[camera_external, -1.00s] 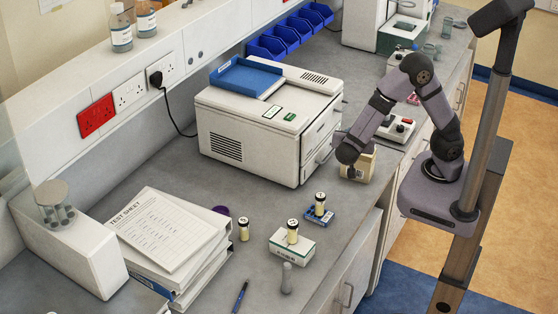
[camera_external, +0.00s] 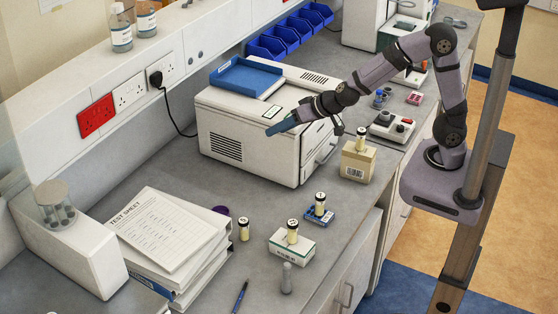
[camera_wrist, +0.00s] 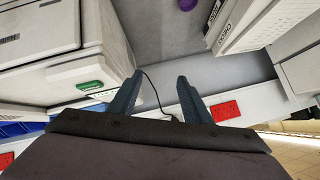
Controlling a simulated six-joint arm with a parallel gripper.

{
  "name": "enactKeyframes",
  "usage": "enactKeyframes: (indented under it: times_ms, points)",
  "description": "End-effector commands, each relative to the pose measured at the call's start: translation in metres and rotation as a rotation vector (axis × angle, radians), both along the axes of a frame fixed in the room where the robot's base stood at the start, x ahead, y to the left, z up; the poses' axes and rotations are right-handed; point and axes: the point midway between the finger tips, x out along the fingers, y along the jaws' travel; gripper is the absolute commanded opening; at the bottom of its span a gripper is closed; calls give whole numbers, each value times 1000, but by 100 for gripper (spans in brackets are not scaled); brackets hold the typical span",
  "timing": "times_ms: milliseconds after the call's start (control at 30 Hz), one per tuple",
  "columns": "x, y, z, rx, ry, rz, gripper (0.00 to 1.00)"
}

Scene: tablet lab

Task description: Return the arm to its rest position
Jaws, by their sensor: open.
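My arm is raised over the bench, reaching left from its base at the right in the external view. My gripper (camera_external: 279,126) is in front of the white box-shaped machine (camera_external: 250,160) as seen there, its fingers pointing left. In the wrist view my gripper (camera_wrist: 158,90) shows two dark blue-grey fingers spread apart with nothing between them. The machine's front with a green label (camera_wrist: 89,86) lies to the left of the fingers. Whether the fingers touch the machine cannot be told, but they look clear of it.
A cream box (camera_external: 357,163) with a vial on top stands right of the machine. Several vials, a white-green carton (camera_external: 292,246), a blue rack (camera_external: 320,215) and binders (camera_external: 175,240) occupy the front bench. A blue tray (camera_external: 245,78) lies on the machine.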

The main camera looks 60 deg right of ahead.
Motion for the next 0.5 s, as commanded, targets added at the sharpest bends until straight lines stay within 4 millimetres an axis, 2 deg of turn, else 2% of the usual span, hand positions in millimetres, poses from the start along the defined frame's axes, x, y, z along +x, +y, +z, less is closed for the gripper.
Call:
enactKeyframes:
  times_ms: [33, 167, 367, 500]
  points:
    - [-7, -7, -13, 4, 23, 42, 44]
    - [-39, -21, -42, -2, 126, 159, 44]
    - [-116, -67, -98, -72, 381, 273, 44]
    - [-175, -111, -129, -148, 578, 291, 44]
